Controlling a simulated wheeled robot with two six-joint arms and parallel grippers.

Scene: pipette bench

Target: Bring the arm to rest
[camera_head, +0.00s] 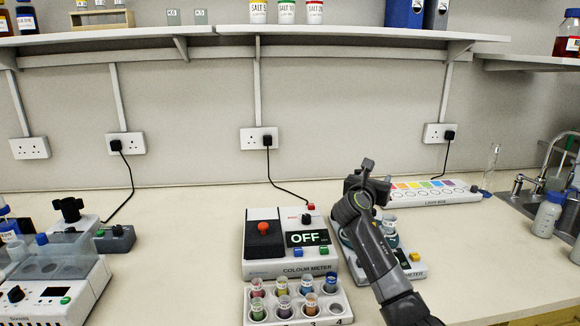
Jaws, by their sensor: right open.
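My right arm comes in from the lower right. Its dark grey right gripper (368,180) is open and empty, raised over the bench between the colour meter (262,268) and the light box (448,197). The gripper touches nothing that I can see. My left gripper is not in view.
A white rack (337,299) with several coloured vials stands before the colour meter, whose display reads OFF. Another meter (412,272) with cups is partly hidden behind my right arm. A white device (68,285) stands left; a sink (520,203) is right. The bench between the left device and colour meter is clear.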

